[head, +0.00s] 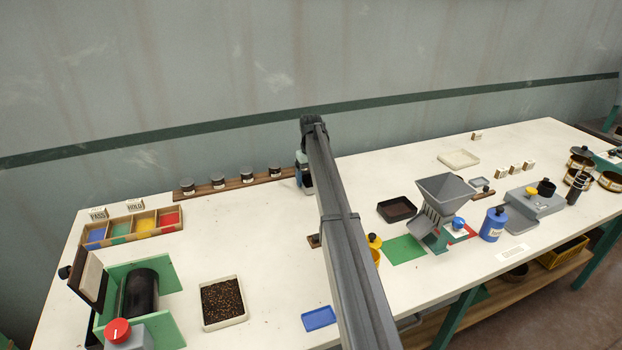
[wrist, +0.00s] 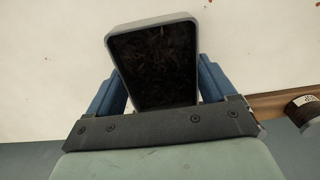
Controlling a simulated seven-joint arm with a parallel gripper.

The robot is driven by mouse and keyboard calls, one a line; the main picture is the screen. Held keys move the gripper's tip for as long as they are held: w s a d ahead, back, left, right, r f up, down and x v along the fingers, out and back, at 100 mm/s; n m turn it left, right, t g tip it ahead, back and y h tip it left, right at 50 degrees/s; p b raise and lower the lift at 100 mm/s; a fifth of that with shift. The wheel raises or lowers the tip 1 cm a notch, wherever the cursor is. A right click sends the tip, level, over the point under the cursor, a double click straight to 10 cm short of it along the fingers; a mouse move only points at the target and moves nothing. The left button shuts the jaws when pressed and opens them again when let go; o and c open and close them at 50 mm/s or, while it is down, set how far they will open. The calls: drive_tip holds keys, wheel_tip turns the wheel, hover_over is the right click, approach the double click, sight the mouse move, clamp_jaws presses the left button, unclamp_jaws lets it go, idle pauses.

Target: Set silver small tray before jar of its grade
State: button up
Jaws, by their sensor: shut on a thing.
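A small silver-grey tray (wrist: 110,40) with dark contents sits between the two blue fingers of my gripper (wrist: 160,85), which is shut on it. In the head view my gripper (head: 305,182) is at the right end of a wooden rack (head: 235,186), partly hidden by my arm; the tray is hard to make out there. Several dark-lidded jars stand in a row on the rack: a jar at the left end (head: 187,186), then others (head: 218,180), (head: 246,175), and the nearest to my gripper (head: 274,171). One jar (wrist: 304,108) also shows at the wrist view's right edge. Jar labels are unreadable.
A colored compartment box (head: 132,228) and a green drum machine (head: 138,292) stand at left. A tray of dark grains (head: 222,302) and a blue tray (head: 319,318) lie in front. A grey hopper machine (head: 442,205) stands right. The table before the rack is clear.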

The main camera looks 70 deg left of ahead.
sight(311, 184)
drive_tip(key=shift+f, duration=0.25)
drive_tip(key=o, duration=0.9)
wheel_tip(311, 184, up, 12)
drive_tip(key=shift+r, duration=0.2)
idle(0.5)
